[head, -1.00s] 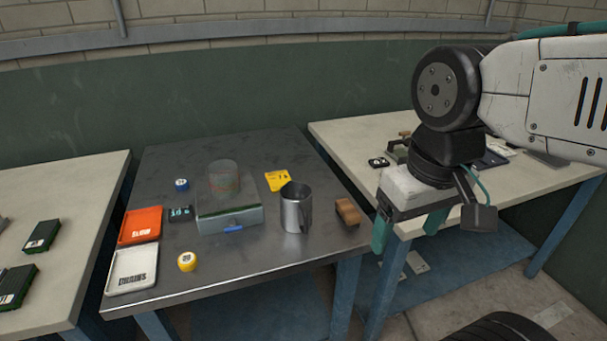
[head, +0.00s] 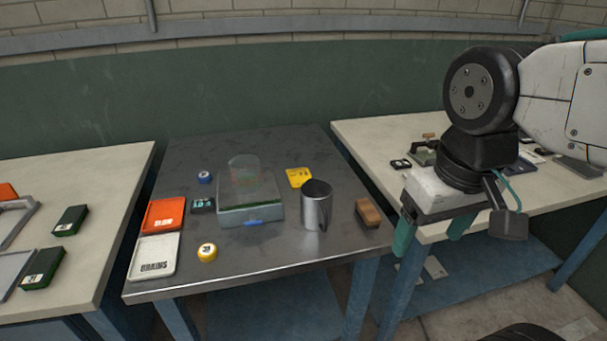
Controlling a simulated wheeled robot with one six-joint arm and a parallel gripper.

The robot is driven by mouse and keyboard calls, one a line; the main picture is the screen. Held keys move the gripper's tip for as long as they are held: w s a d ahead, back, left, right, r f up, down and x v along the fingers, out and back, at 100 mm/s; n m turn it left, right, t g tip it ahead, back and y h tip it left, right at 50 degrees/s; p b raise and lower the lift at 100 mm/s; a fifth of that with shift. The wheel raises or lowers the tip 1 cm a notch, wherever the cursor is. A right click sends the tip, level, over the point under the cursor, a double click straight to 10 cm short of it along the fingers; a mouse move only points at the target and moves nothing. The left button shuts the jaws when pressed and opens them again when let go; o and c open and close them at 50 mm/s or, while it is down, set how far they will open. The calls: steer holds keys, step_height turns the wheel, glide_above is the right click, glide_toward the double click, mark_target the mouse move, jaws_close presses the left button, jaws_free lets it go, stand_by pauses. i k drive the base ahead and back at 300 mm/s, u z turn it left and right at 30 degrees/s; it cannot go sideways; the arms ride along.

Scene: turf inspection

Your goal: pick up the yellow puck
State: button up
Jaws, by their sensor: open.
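The yellow puck (head: 207,252) lies on the dark metal table (head: 270,268), near its front edge. It has a white label on top with dark marks. It stands just right of the white tray marked "DRAINS" and apart from it. My gripper (head: 428,240) is at the right of the view, its teal fingers pointing down and spread apart with nothing between them. It is well to the right of the puck, in front of the right-hand pale table.
An orange tray (head: 152,217), white tray (head: 142,270), blue puck (head: 205,177), dark device (head: 203,205), grey case (head: 235,216) with a clear cylinder (head: 244,170), yellow card (head: 299,177), metal mug (head: 316,207) and brown block (head: 368,212) share the table. Bare metal lies right of the yellow puck.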

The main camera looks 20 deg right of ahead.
mark_target(207, 253)
steer(key=u, duration=0.05)
steer(key=k, duration=0.45)
steer(key=z, duration=0.15)
steer(key=i, duration=1)
steer(key=u, duration=0.8)
